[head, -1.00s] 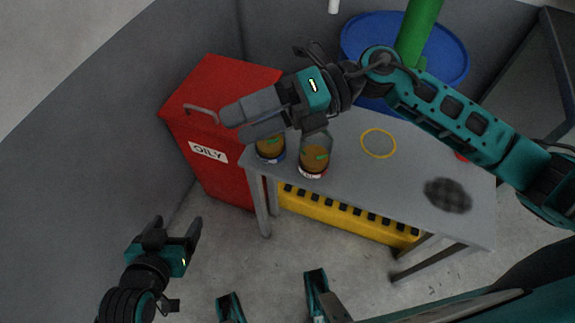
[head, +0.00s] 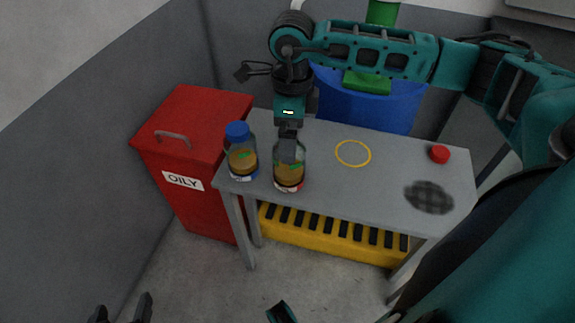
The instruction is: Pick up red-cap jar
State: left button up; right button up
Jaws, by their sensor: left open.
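A clear jar (head: 289,172) with brown contents and a red-and-white band near its base stands upright near the table's front left edge. No cap shows on it; its top is partly hidden by my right gripper (head: 288,150). That gripper points down at the jar's upper part, its fingers seen edge-on, so I cannot tell whether they grip it. A round red cap-like piece (head: 440,154) lies at the table's right. My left gripper (head: 122,308) is open and empty at the bottom left, well away from the jar, and mostly cut off by the frame.
A blue-capped jar (head: 241,160) stands close left of the clear jar. The grey table (head: 340,195) also has a yellow ring (head: 353,153) and a dark checkered patch (head: 429,197). A red OILY bin (head: 190,135) stands left, a blue drum (head: 370,108) behind.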

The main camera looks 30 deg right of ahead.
jog(key=f, duration=0.3)
jog(key=f+b, duration=0.1)
jog(key=f, duration=0.2)
jog(key=shift+a+f, duration=0.2)
jog(key=shift+f, duration=0.05)
jog(key=shift+r, duration=0.1)
jog(key=c, duration=1.1)
